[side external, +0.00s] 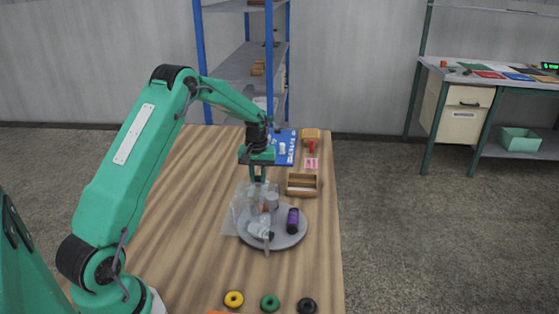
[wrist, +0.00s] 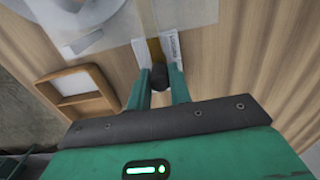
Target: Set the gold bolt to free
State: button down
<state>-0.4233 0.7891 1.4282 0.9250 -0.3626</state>
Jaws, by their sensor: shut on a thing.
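My gripper (side external: 258,176) points down over the wooden table, just behind the round grey tray. In the wrist view my gripper (wrist: 158,72) is shut on a dark round knob (wrist: 158,77). In the side view the bolt is too small or hidden to make out.
A clear sheet (side external: 233,213) lies by the grey tray (side external: 292,239), which holds a purple-black bottle (side external: 292,221) and other items. A wooden box (side external: 302,184) stands right of my gripper.

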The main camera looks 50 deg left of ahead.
jog(key=shift+w+a+r, duration=0.1)
jog(key=shift+w+a, duration=1)
jog(key=shift+w, duration=0.05)
jog(key=c, duration=1.3)
grip_release()
jog(key=shift+s, duration=0.1)
jog(key=shift+r, duration=3.9)
